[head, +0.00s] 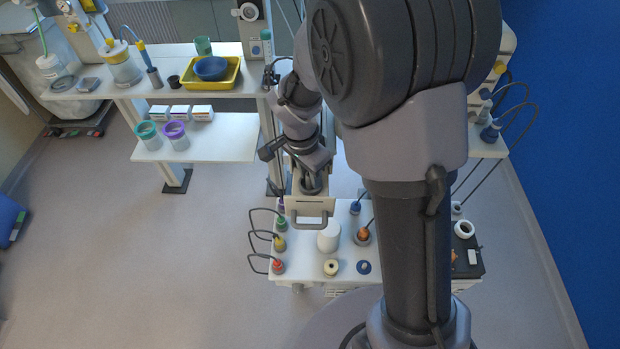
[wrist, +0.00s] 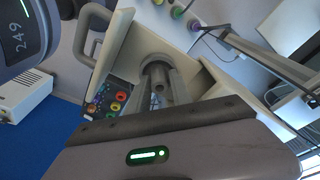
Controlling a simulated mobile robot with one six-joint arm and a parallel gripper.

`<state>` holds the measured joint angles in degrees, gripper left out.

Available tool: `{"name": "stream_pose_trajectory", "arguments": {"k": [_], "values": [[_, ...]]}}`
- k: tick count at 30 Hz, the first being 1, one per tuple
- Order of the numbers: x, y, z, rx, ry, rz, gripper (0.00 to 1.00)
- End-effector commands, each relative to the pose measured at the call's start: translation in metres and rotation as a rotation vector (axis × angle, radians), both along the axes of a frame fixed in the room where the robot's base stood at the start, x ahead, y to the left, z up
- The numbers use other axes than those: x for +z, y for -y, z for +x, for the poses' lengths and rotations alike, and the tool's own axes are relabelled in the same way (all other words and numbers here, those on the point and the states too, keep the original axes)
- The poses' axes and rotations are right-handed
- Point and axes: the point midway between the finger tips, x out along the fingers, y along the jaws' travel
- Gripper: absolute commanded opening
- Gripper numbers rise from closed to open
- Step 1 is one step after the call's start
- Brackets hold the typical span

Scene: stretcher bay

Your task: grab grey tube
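A grey tube (wrist: 158,83) with a round open end shows in the wrist view, inside a cream-coloured open holder (wrist: 213,98). My gripper (wrist: 159,72) reaches into this holder, and its two grey fingers lie on either side of the tube. I cannot tell whether the fingers touch it. In the head view my gripper (head: 312,184) points down into the cream holder (head: 308,206), which has a grey handle at its front. The tube is not distinguishable there from the gripper.
The holder is at a white cart top (head: 345,270) with a white cylinder (head: 329,237) and several coloured fittings with cables. A white table (head: 135,92) at the left bears a yellow tray (head: 205,82) with a blue bowl (head: 211,68).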

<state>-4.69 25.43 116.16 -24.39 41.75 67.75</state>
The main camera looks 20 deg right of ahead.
Motion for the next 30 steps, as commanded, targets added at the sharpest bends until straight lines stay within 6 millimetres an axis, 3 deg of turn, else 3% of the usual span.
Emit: {"name": "stream_pose_trajectory", "arguments": {"k": [3, 8, 21, 23, 30], "values": [[0.001, 0.000, 0.000, 0.000, 0.000, 0.000, 0.26], [0.001, 0.000, 0.000, 0.000, 0.001, 0.000, 0.00], [0.004, 0.000, 0.000, 0.000, 0.001, 0.000, 0.00], [0.013, 0.000, 0.001, 0.000, 0.005, 0.001, 0.00], [0.076, 0.000, 0.001, 0.000, 0.006, 0.000, 0.00]]}}
